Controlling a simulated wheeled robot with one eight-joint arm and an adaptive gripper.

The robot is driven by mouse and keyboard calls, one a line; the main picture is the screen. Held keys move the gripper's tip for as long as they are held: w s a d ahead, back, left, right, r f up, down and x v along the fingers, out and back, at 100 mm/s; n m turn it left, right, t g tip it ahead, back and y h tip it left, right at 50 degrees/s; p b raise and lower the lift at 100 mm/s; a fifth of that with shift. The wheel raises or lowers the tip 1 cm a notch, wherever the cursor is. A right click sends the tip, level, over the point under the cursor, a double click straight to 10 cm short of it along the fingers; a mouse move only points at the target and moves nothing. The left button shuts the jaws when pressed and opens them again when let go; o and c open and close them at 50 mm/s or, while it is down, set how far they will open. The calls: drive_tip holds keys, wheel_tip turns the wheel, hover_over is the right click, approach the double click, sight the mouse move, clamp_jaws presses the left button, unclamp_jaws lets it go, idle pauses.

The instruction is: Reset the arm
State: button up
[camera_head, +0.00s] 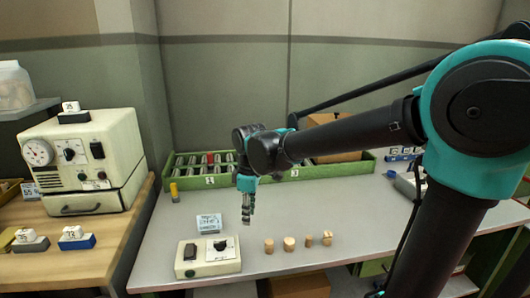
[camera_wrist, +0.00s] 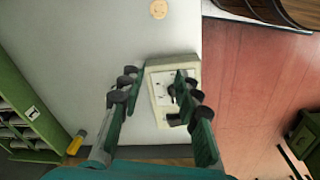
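My gripper (camera_head: 247,218) hangs above the grey table, pointing down, behind the cream switch box in the picture. In the wrist view my gripper (camera_wrist: 157,84) is open, with nothing between its two fingers. Several cork stoppers stand in a row on the table, right of the gripper: the leftmost cork (camera_head: 269,246), a wider cork (camera_head: 289,243), a thin cork (camera_head: 309,240) and the rightmost cork (camera_head: 327,238). One cork top (camera_wrist: 158,9) shows at the upper edge of the wrist view. The gripper touches none of them.
The cream switch box (camera_head: 222,268), partly behind the fingers in the wrist view (camera_wrist: 161,107), stands at the front left. A small label block (camera_head: 209,223) sits behind it. A green divided tray (camera_head: 215,183) lines the back. A cream machine (camera_head: 85,160) stands left.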

drive_tip(key=s+d+f+m+t, duration=0.1)
drive_tip(key=d+f+m, duration=0.3)
drive_tip(key=d, duration=0.5)
drive_tip(key=s+d+f+m+t, duration=0.1)
drive_tip(key=s+d+f+m, duration=0.3)
drive_tip(key=d+m, duration=0.3)
drive_tip(key=s+d+f+m+t, duration=0.1)
drive_tip(key=d+f+m, duration=0.4)
drive_tip(key=d, duration=0.7)
drive_tip(key=shift+s+f+m+t+h, duration=0.15)
drive_tip(key=shift+s+m+t+h, duration=0.15)
drive_tip(key=shift+s, duration=0.5)
